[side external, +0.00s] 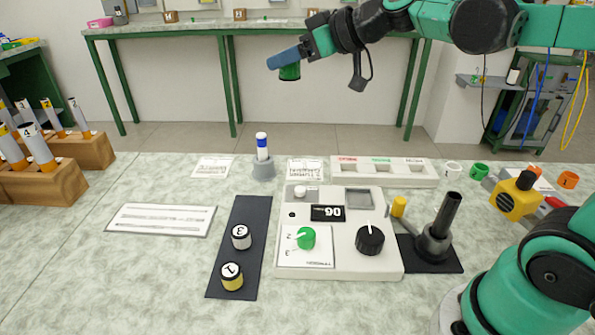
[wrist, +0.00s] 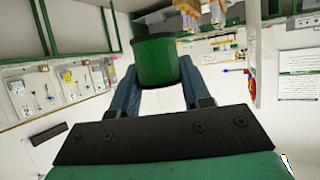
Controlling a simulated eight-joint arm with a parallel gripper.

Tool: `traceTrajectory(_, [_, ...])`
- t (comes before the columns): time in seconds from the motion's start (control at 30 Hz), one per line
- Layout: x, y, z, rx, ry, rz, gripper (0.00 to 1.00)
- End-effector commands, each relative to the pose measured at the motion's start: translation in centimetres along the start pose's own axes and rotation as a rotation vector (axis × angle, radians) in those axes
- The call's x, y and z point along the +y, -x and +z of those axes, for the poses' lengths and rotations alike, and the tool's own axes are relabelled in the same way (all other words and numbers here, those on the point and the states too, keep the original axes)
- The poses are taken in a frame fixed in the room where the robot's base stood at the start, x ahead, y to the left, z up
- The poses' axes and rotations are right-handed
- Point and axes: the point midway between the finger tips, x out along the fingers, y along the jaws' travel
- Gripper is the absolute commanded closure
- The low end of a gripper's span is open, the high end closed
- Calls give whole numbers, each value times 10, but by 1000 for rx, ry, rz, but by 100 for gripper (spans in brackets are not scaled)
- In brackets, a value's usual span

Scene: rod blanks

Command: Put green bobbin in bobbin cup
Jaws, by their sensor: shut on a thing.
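The green bobbin (side external: 289,73) is held high above the back of the table, well clear of the tabletop. My gripper (side external: 284,60) is shut on it with its blue fingers. In the wrist view the green bobbin (wrist: 157,62) sits between the fingertips (wrist: 157,82), with a dark rim at its top. A small grey cup (side external: 263,168) at the back of the table has a blue-and-white cylinder (side external: 262,147) standing in it. I cannot tell for certain which thing is the bobbin cup.
A white control box (side external: 338,262) with green and black knobs stands mid-table. A dark mat (side external: 243,208) with two numbered cylinders lies left of it. A black post (side external: 447,215) stands right. Behind are a compartment tray (side external: 384,181) and small white, green (side external: 480,171) and orange rings.

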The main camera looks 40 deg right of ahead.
Motion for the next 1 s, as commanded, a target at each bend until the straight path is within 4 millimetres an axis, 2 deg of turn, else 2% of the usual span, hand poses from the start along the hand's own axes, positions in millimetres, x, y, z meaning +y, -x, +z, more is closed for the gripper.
traceTrajectory(0.17, [-1, 5, 8, 0, -23, 49, 100])
traceTrajectory(0.27, [-10, 0, 25, 0, -28, 62, 100])
traceTrajectory(0.4, [-18, -2, 61, 2, -71, 162, 100])
traceTrajectory(0.6, [-14, 3, 83, 3, -145, 314, 100])
traceTrajectory(0.87, [-4, 13, 101, 2, -249, 532, 100])
traceTrajectory(1.0, [7, 24, 110, -1, -358, 760, 100])
